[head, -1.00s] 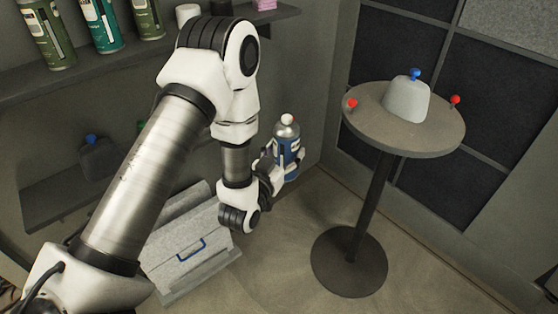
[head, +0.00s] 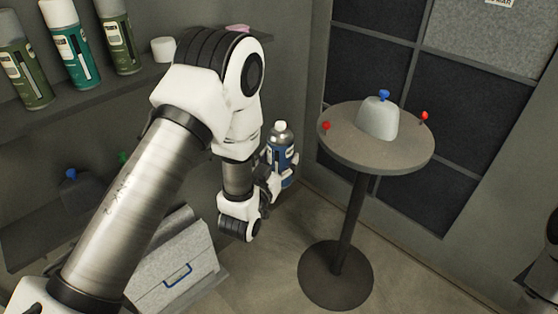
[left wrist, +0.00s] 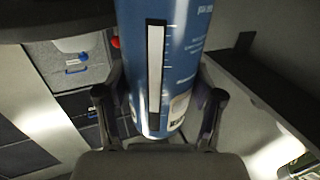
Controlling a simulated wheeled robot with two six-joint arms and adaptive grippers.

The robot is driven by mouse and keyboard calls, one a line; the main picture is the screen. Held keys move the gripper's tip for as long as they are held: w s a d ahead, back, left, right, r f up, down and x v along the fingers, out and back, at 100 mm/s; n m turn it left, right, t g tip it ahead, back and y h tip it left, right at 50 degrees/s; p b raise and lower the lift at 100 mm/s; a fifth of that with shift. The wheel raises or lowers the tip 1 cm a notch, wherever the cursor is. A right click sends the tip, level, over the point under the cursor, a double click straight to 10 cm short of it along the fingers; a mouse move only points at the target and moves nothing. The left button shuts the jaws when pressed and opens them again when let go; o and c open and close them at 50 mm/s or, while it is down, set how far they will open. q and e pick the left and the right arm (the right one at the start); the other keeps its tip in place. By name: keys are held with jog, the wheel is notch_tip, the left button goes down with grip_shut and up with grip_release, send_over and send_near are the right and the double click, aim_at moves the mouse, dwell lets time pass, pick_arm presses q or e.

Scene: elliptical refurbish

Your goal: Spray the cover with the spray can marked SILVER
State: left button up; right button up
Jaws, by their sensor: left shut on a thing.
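A blue spray can (head: 280,150) with a white cap is held upright by my left gripper (head: 276,178). In the left wrist view the blue can (left wrist: 185,60) stands between the two fingers (left wrist: 160,115); no SILVER marking is readable. The cover (head: 378,121), a pale grey rounded block with a blue knob on top, sits on a round table (head: 400,158). The can is left of the table, apart from the cover. The cover also shows in the left wrist view (left wrist: 65,72).
Two red knobs (head: 326,126) (head: 424,116) stand at the table's rim. Several green and teal cans (head: 68,45) stand on the upper left shelf. A grey box with a blue handle (head: 175,270) is on the floor at lower left. Walls stand behind the table.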

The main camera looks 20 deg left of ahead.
pick_arm(q)
notch_tip(320, 180, up, 15)
jog(key=p, duration=1)
jog(key=shift+r, duration=0.2)
jog(key=shift+f, duration=0.1)
jog(key=shift+w, duration=0.1)
